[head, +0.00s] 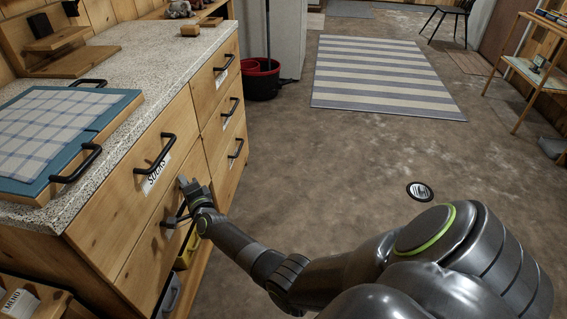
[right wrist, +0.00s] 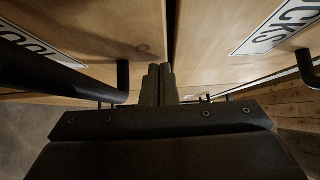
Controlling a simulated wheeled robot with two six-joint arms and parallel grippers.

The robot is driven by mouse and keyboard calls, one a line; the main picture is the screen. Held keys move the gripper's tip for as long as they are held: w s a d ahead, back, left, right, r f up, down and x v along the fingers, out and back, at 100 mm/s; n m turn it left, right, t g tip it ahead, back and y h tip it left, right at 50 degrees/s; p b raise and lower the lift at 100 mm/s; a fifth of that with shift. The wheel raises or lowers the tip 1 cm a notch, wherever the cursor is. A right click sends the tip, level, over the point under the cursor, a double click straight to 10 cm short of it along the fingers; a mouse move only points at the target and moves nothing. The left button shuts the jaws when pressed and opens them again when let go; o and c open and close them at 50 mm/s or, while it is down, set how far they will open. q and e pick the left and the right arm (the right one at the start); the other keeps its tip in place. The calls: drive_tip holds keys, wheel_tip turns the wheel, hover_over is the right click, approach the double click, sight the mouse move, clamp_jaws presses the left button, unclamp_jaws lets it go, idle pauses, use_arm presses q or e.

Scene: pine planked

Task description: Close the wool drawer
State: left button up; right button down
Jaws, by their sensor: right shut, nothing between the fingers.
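The wool drawer (head: 147,262) is the wooden front below the socks drawer (head: 118,222) in the head view. In the right wrist view the wool drawer (right wrist: 95,28) is on the left, with part of its label and its black handle (right wrist: 45,72). The socks drawer (right wrist: 215,40) is on the right, beyond a narrow dark gap. My right gripper (head: 190,186) is shut and empty in front of the wool drawer, by its upper edge and handle. Its fingertips (right wrist: 158,72) point at the wood near the gap; contact is unclear. I cannot tell how far out the drawer stands. My left gripper is out of view.
A speckled countertop (head: 130,62) tops the drawers, with a plaid-covered board (head: 62,125) at its near end. More drawers with black handles (head: 235,148) continue to the right. A red bucket (head: 262,82) and striped rug (head: 380,80) lie beyond; the floor right of the cabinet is mostly clear.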

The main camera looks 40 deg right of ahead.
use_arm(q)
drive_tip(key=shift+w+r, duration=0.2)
use_arm(e)
drive_tip(key=shift+w+a+r, duration=0.2)
drive_tip(key=shift+w+r, duration=0.05)
